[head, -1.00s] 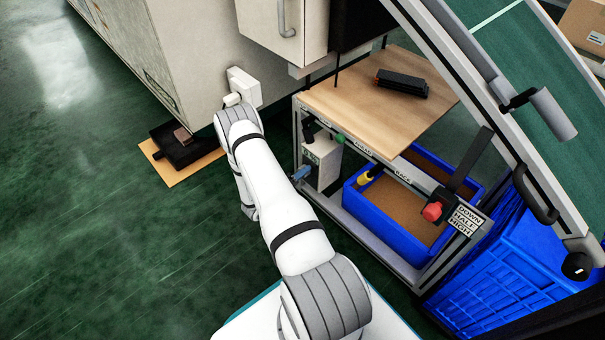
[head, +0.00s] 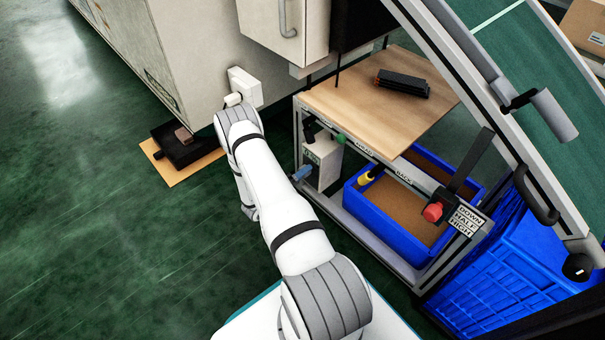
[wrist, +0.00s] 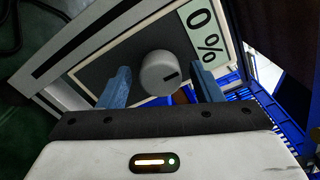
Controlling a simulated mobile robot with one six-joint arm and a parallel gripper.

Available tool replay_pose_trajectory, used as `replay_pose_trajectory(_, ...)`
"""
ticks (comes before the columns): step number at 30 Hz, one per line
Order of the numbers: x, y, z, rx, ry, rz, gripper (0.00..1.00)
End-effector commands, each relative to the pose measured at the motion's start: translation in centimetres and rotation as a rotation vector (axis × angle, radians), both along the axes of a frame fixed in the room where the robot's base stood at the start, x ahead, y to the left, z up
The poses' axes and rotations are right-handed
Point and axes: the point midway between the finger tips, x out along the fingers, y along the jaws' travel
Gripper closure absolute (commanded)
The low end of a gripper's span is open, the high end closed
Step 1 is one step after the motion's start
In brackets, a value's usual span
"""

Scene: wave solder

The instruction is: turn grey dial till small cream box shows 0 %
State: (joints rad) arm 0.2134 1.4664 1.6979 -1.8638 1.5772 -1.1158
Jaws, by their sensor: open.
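The grey dial (wrist: 163,73) is a round knob with a short dark mark, set on a dark panel with a cream border. Beside it at the upper right, a pale display (wrist: 203,32) reads "0 %". My gripper (wrist: 159,69) is open, with one blue finger on each side of the dial and a visible gap to it on both sides. In the head view the small cream box (head: 326,166) stands under the wooden bench top, and a blue finger of my gripper (head: 301,173) shows at its left side. The dial is not distinguishable there.
A wooden bench top (head: 345,98) carries a black block (head: 402,83). A blue bin (head: 402,237) stands on the lower shelf, right of the cream box. A lever with a red knob (head: 432,212) stands near a DOWN/HALF/HIGH label. The green floor at left is mostly clear.

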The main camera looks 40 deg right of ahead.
Motion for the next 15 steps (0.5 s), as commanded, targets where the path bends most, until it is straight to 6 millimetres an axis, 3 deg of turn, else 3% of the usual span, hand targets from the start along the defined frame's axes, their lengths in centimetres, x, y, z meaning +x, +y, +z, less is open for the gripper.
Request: replay_pose_trajectory(15, -0.5, 7.2, 0.1, 0.0, 0.001, 0.004, 0.41)
